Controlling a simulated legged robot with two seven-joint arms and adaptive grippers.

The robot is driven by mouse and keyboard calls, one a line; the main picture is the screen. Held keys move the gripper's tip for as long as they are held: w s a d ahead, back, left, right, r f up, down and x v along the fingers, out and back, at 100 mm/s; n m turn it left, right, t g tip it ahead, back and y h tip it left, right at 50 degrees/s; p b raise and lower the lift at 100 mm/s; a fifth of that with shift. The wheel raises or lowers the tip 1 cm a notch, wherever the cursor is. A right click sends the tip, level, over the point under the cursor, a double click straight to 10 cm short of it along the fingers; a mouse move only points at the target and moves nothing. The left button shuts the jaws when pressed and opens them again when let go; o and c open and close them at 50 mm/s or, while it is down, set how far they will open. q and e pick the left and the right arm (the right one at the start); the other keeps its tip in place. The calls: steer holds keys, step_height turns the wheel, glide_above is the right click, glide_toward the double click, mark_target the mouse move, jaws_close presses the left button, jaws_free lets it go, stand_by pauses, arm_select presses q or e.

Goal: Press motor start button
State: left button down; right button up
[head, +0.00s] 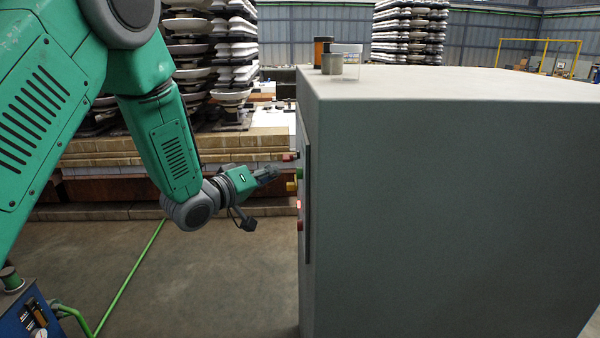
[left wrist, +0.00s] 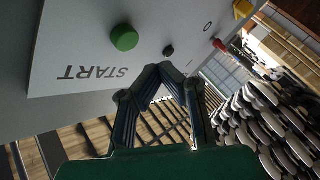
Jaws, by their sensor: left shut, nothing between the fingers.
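The green start button (left wrist: 124,37) sits on a light panel (left wrist: 75,45) in the left wrist view, beside the upside-down word START. In the head view the green button (head: 299,174) shows edge-on on the left side of the grey cabinet (head: 440,190). My left gripper (head: 268,173) points at this panel from the left, with a small gap in the head view. In the left wrist view its fingertips (left wrist: 160,70) are together and empty. They appear below and to the right of the green button, close under a black knob (left wrist: 168,50). My right gripper is not in view.
A red control (left wrist: 219,45) and a yellow one (left wrist: 243,8) stick out nearby. A red light (head: 299,205) glows lower on the panel. Jars (head: 335,58) stand on the cabinet top. Insulator stacks (head: 225,50) stand behind. The floor left of the cabinet is open.

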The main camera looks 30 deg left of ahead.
arm_select(q)
steer(key=shift+s+a, duration=0.35)
steer(key=shift+a, duration=0.3)
steer(key=shift+s+a, duration=0.35)
steer(key=shift+a, duration=0.25)
steer(key=shift+a, duration=0.1)
